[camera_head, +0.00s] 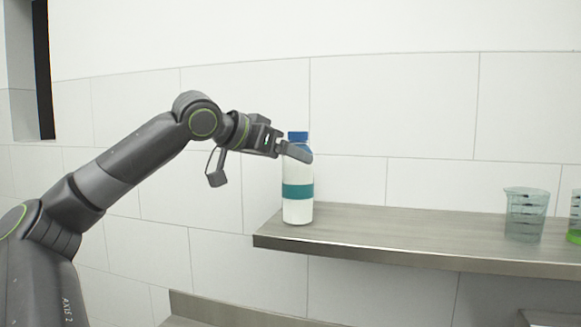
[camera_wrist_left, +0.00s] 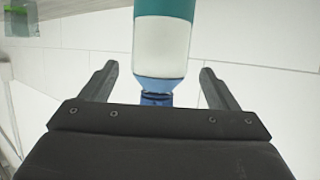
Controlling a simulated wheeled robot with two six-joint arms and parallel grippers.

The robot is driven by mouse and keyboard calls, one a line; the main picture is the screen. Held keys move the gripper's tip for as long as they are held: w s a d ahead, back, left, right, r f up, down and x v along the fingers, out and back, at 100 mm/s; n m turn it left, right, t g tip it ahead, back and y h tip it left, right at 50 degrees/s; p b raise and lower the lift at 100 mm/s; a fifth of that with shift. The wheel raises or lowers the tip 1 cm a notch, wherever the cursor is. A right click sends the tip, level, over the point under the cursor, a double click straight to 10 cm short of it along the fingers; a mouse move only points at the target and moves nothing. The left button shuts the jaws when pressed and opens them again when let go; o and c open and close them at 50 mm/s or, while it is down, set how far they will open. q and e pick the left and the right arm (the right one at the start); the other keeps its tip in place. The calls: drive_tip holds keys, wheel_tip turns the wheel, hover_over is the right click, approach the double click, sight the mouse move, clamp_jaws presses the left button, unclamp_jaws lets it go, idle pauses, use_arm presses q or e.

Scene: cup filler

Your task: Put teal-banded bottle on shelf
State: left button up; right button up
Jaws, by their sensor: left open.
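The teal-banded bottle (camera_head: 298,207) is white with a blue cap and a teal band. In the head view it stands upright on the left end of the metal shelf (camera_head: 400,235). My left gripper (camera_head: 300,152) is at the bottle's neck, just below the cap, with a finger in front of it. In the left wrist view the bottle (camera_wrist_left: 162,45) appears upside down between the two spread fingers of my left gripper (camera_wrist_left: 158,85), with gaps on both sides. My right gripper is not in view.
A clear measuring beaker (camera_head: 525,215) stands farther right on the shelf. Another with green at its base (camera_head: 574,237) is at the right edge. The shelf between bottle and beakers is clear. A tiled wall stands behind. A lower metal edge (camera_head: 230,312) shows below.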

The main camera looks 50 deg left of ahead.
use_arm(q)
drive_tip(key=b+v, duration=0.3)
drive_tip(key=v, duration=0.6)
drive_tip(key=shift+s+r+b, duration=0.15)
drive_tip(key=shift+s+b, duration=0.2)
drive_tip(key=shift+b, duration=0.05)
drive_tip(key=shift+w, duration=0.1)
